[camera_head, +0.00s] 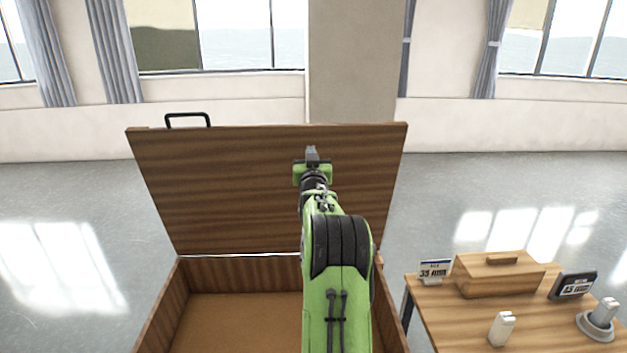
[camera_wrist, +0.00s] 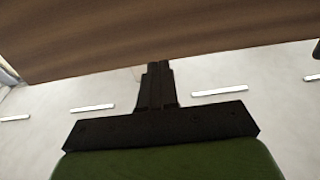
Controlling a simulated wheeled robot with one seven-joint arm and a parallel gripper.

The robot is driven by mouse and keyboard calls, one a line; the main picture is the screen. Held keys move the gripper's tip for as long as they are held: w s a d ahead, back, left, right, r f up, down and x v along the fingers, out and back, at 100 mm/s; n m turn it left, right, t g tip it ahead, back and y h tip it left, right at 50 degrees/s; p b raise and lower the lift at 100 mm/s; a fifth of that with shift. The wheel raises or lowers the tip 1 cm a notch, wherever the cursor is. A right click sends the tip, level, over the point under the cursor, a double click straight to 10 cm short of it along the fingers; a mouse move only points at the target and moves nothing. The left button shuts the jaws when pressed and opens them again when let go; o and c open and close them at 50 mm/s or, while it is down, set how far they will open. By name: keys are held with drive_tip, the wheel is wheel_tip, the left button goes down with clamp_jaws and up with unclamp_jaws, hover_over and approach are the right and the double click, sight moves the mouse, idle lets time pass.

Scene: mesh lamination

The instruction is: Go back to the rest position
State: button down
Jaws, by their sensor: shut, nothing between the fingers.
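My gripper (camera_head: 312,152) is at the end of my green and black arm, which reaches forward over the open wooden chest. It is shut and empty, with its fingers pointing up. In the head view it appears in front of the raised wooden lid (camera_head: 220,185). In the wrist view my gripper (camera_wrist: 158,68) points at the edge of a brown wooden panel (camera_wrist: 150,30), and the ceiling with several light strips shows behind. I cannot tell whether the fingertips touch the panel.
The chest's open box (camera_head: 235,320) lies below my arm, its visible floor bare. A black handle (camera_head: 188,119) sits on the lid's top edge. At right, a wooden table (camera_head: 455,325) holds a small wooden box (camera_head: 498,273), label displays and white items. Grey floor is clear on both sides.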

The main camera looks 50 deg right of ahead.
drive_tip(key=b+v, duration=0.1)
drive_tip(key=v, duration=0.5)
drive_tip(key=shift+s+a+b, duration=0.15)
drive_tip(key=shift+a+b, duration=0.05)
drive_tip(key=shift+b, duration=0.2)
drive_tip(key=shift+s+a, duration=0.1)
drive_tip(key=w+a+n+y, duration=0.1)
drive_tip(key=a+n+y, duration=0.3)
drive_tip(key=a, duration=0.9)
drive_tip(key=w+a+n+y, duration=0.15)
drive_tip(key=a+y, duration=0.35)
drive_tip(key=a, duration=0.9)
drive_tip(key=s+a+f+n+g+y, duration=0.25)
drive_tip(key=s+a+f+y, duration=0.2)
drive_tip(key=s+a, duration=0.55)
drive_tip(key=s+a+f+n+g+y, duration=0.1)
drive_tip(key=s+a+f+g, duration=0.1)
drive_tip(key=s+a+f, duration=0.2)
drive_tip(key=s+a+f+n+g+y, duration=0.1)
drive_tip(key=s+a+f, duration=0.3)
drive_tip(key=s, duration=0.6)
drive_tip(key=shift+a+g, duration=0.85)
drive_tip(key=shift+a, duration=0.35)
